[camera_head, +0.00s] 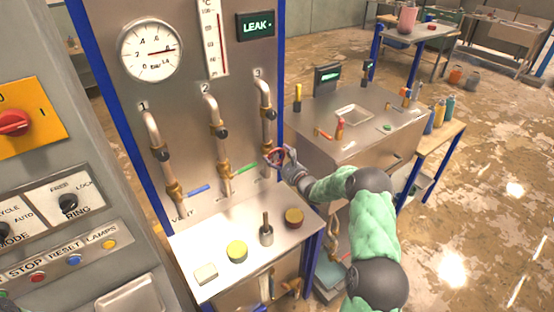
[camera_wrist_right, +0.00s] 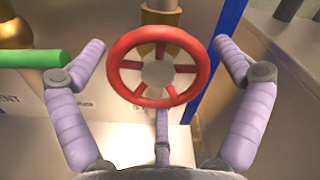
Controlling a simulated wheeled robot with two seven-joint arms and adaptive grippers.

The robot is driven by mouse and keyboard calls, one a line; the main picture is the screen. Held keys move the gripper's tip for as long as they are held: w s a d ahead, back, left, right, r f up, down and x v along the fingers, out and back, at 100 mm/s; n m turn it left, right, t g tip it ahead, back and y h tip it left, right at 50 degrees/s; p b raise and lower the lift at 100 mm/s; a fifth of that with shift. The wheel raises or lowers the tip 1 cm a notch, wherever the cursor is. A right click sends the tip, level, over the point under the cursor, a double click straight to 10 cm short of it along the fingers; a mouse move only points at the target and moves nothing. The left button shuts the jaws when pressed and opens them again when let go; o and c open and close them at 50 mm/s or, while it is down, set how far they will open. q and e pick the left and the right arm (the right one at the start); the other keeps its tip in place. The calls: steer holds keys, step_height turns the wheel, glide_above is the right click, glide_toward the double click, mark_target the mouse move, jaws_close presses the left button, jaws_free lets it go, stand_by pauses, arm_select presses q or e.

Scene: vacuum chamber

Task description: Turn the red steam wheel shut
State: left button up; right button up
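The red steam wheel (camera_head: 275,156) is a small spoked handwheel at the foot of pipe 3 on the steel panel. In the right wrist view the wheel (camera_wrist_right: 115,72) faces the camera, with a brass fitting behind it. My right gripper (camera_head: 288,164) is at the wheel, its arm coming in from the right. I see no clear contact between the fingers and the rim. My left gripper is not in view.
Pipes 1 and 2 have blue (camera_head: 198,189) and green (camera_head: 245,168) lever handles; the green one is left of my right gripper. A shelf below holds a yellow knob (camera_head: 237,251) and an upright lever (camera_head: 266,232). The display (camera_head: 256,26) reads LEAK. A steel bench (camera_head: 350,130) stands right.

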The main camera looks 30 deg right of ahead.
steer(key=s, duration=1.2)
steer(key=shift+d, duration=0.45)
steer(key=shift+f, duration=0.1)
